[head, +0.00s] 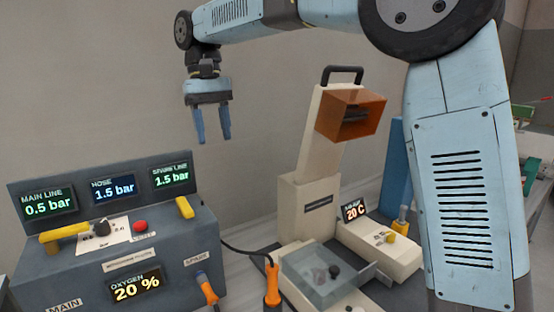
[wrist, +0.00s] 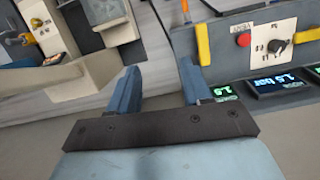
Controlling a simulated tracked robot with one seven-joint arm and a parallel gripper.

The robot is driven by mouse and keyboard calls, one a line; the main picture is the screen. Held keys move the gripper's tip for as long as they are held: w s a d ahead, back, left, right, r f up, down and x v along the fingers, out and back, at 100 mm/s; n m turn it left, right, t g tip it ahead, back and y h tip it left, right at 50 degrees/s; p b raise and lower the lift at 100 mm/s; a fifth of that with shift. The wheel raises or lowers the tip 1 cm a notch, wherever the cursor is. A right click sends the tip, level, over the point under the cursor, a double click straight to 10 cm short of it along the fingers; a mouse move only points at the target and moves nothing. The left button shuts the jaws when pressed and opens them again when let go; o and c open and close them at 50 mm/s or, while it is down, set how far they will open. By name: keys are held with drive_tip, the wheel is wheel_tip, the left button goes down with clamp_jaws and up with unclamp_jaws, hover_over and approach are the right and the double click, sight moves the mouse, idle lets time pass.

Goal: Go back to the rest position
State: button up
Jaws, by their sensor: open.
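My gripper (head: 213,138) hangs in the air at the upper middle left in the head view, fingers pointing down. My light blue arm arches across the top and down the right side of the head view.
The panel carries a yellow lever (head: 64,233), a red button (head: 140,226) and lit displays. Orange-handled plugs (head: 272,284) stand at its right. Open air surrounds my gripper.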

drive_tip(key=s+d+m+t+y, duration=0.1)
drive_tip(key=s+d+t, duration=0.15)
drive_tip(key=d, duration=0.85)
drive_tip(key=s+d+m+t, duration=0.1)
drive_tip(key=s+d+m, duration=0.15)
drive_tip(key=d, duration=0.85)
drive_tip(key=s+d+f+m+t, duration=0.1)
drive_tip(key=s+d+f+t, duration=0.1)
drive_tip(key=s+d+f, duration=0.3)
drive_tip(key=s+d+f+m+t, duration=0.1)
drive_tip(key=s+d+f, duration=0.4)
drive_tip(key=d, duration=0.6)
drive_tip(key=s+t, duration=0.1)
drive_tip(key=s, duration=0.1)
drive_tip(key=shift+s+f, duration=0.3)
drive_tip(key=shift+s, duration=0.1)
drive_tip(key=shift+d, duration=0.1)
